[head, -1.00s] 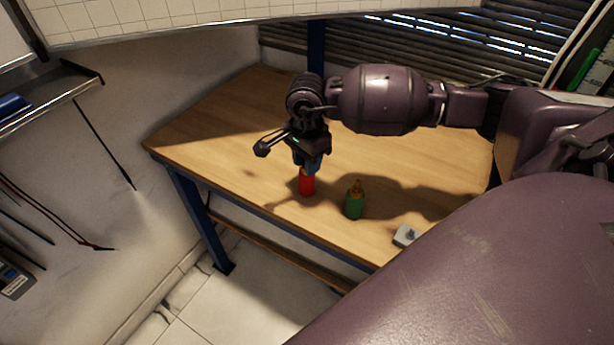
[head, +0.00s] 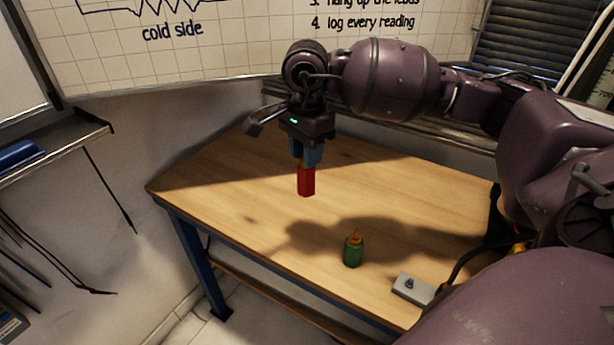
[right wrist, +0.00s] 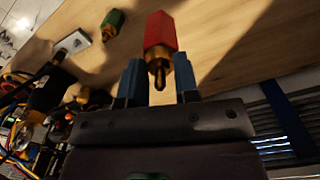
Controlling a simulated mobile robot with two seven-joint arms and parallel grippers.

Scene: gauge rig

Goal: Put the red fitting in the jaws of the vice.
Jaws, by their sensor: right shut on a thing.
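The red fitting (head: 306,182) hangs below my right gripper (head: 305,158) in the head view, above the wooden table. My right gripper's blue fingers are shut on its upper end. In the right wrist view the red fitting (right wrist: 160,38) shows its red hexagonal body and a brass end with a narrow tip, between the fingers of my right gripper (right wrist: 159,84). The vice is not in view. My left gripper is not in view.
A green fitting (head: 353,250) with a brass top stands upright on the table (head: 230,205). A grey block (head: 413,289) with a small knob lies near the table's front right. The table's left part is clear. A whiteboard (head: 230,40) is behind.

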